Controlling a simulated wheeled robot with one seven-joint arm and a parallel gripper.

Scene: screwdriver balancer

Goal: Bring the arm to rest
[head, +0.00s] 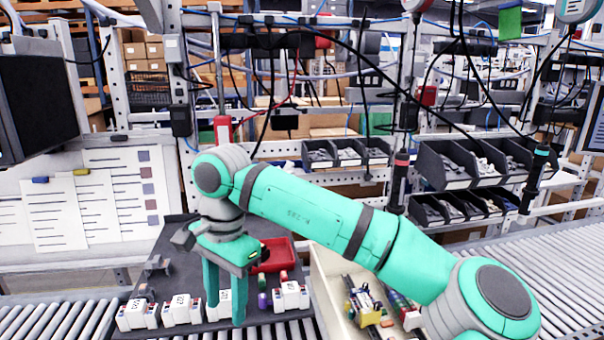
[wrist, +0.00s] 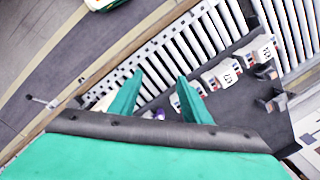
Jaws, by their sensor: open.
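My arm, teal and grey, reaches from the lower right to the left across the head view. From the head view I cannot tell how far the fingertips are above the mat.
White blocks (head: 182,311) stand in a row along the mat's front. A red bin (head: 272,254) sits behind my gripper. A pale box (head: 318,272) with coloured parts stands to its right. Screwdrivers (head: 537,180) hang at the right. Black part bins (head: 455,163) line the rack. Rollers (head: 545,262) lie right.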

